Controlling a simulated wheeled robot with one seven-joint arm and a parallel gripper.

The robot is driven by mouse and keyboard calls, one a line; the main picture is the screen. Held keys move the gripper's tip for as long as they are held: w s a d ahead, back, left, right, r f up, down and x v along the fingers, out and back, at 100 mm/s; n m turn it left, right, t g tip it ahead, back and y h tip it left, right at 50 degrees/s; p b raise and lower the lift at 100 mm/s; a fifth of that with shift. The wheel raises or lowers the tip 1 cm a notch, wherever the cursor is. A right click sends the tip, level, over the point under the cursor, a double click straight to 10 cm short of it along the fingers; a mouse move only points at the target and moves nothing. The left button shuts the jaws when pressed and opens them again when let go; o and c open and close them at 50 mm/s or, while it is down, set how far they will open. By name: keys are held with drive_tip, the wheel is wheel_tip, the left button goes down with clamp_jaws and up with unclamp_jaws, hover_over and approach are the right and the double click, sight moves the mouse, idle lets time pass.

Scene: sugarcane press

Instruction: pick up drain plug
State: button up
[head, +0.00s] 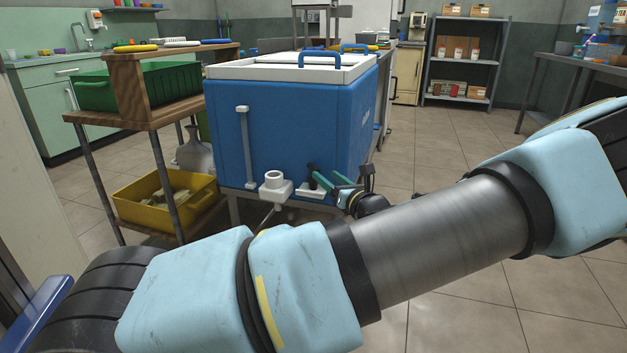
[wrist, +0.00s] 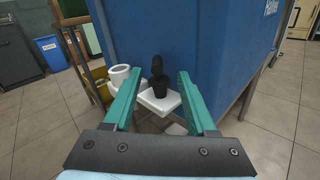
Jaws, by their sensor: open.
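The drain plug is a small black stopper with an upright tab. In the wrist view the drain plug (wrist: 159,84) stands on a small white ledge (wrist: 160,104) at the lower front of the blue chest. My gripper (wrist: 156,84) has two green fingers, open, one on each side of the plug and apart from it. In the head view my gripper (head: 327,177) is at the chest's lower front, by the white ledge (head: 308,192); the plug is mostly hidden there by the fingers.
The blue chest (head: 285,120) stands close in front. A white drain spout (head: 274,184) sits left of the ledge; it also shows in the wrist view (wrist: 119,77). A wooden rack (head: 150,110) with a yellow crate (head: 130,205) stands left. Floor at right is clear.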

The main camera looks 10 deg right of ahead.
sight(319, 171)
drive_tip(key=b+x, duration=0.1)
drive_tip(key=x, duration=0.3)
drive_tip(key=shift+w+a+f, duration=0.15)
drive_tip(key=shift+a, duration=0.1)
clamp_jaws()
idle(0.4)
